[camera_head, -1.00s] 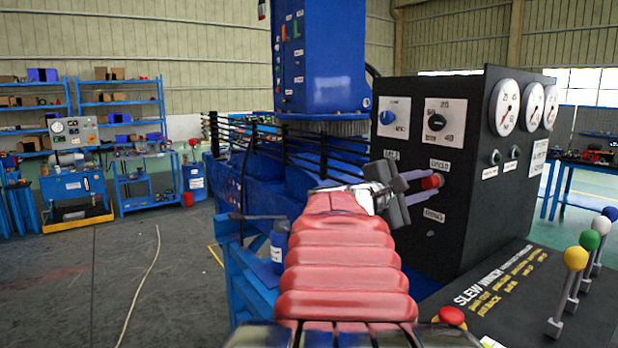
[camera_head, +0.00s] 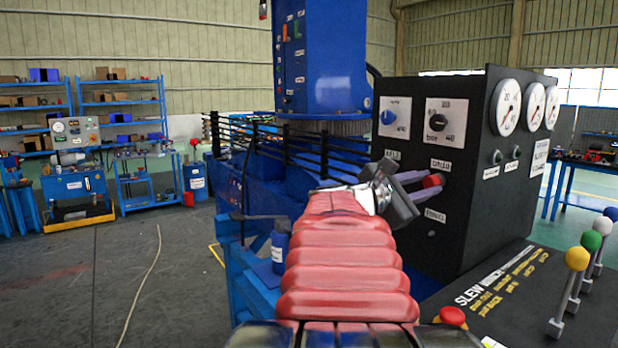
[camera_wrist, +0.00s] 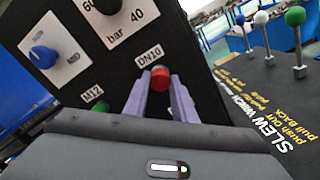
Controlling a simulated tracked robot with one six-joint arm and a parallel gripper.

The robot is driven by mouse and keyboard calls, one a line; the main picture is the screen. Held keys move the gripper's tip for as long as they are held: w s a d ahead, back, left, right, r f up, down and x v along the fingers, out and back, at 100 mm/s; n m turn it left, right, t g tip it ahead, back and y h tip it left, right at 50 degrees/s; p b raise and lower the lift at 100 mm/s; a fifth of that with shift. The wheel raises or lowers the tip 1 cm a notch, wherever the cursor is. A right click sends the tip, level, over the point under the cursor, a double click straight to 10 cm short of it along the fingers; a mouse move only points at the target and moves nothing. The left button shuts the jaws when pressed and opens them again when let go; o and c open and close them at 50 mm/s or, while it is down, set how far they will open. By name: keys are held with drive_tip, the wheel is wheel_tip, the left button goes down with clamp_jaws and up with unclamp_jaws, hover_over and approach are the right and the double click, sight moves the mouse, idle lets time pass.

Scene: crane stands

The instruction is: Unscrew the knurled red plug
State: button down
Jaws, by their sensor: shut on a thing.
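The knurled red plug (camera_head: 432,181) sits on the front face of the black panel box, beside a label that reads like DN10. It also shows in the wrist view (camera_wrist: 160,78), between the tips of two pale purple fingers. My gripper (camera_head: 428,186) is shut on the plug, with one finger on each side of it. In the wrist view the fingers (camera_wrist: 152,88) reach up from the dark gripper body, which looks rolled relative to the panel. Whether the plug's thread has come out at all cannot be seen.
The black panel box (camera_head: 475,220) carries a blue knob (camera_head: 388,117), a black knob (camera_head: 438,122) and white gauges. A green part (camera_wrist: 101,108) is left of the plug. Levers with coloured balls (camera_head: 577,259) stand at the lower right. A blue crane base (camera_head: 262,190) is to the left.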

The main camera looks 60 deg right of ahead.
idle(0.4)
drive_tip(key=n, duration=0.5)
drive_tip(key=shift+n, duration=0.3)
drive_tip(key=n, duration=0.5)
idle(0.5)
drive_tip(key=shift+n, duration=2.6)
